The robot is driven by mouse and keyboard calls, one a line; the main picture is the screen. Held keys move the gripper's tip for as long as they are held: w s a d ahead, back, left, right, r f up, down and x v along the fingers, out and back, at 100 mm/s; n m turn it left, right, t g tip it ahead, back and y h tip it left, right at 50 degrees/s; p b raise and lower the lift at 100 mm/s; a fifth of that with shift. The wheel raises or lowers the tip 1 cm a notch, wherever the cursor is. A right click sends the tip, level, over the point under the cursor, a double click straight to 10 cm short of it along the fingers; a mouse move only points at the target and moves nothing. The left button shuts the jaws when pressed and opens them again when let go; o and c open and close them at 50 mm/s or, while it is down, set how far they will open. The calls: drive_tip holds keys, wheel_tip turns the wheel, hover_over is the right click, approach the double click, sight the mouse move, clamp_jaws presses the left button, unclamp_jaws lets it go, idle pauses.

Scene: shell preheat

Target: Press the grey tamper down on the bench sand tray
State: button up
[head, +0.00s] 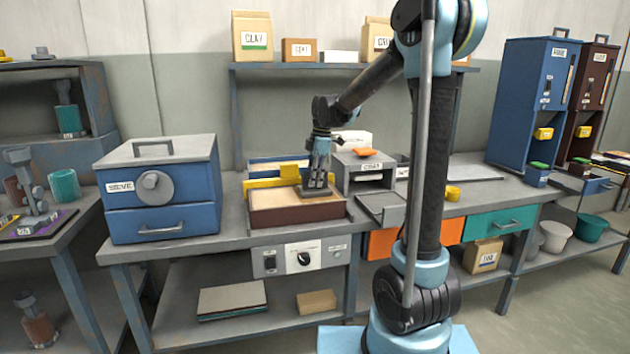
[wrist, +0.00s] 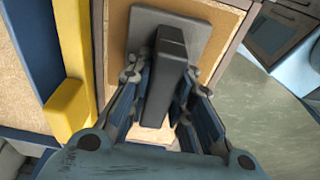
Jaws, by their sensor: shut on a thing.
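The grey tamper (head: 316,192) has a flat plate and an upright block handle; it also shows in the wrist view (wrist: 168,62). My gripper (head: 318,180) is above the tray, pointing down, shut on the tamper's handle with a finger on each side (wrist: 163,82). The bench sand tray (head: 290,222) is a brown box with tan sand. The tamper's plate is over the tray's right part, level and at or very near the sand. I cannot tell whether it presses into the sand. The fingers hide part of the handle.
A yellow bar (head: 272,182) lies along the tray's left and back side, with a blue-edged sand tray (head: 262,164) behind. A blue drawer box (head: 160,190) stands at left. A small grey oven-like box (head: 368,172) stands close at right, its flap (head: 382,207) open.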

drive_tip(key=shift+r, duration=3.45)
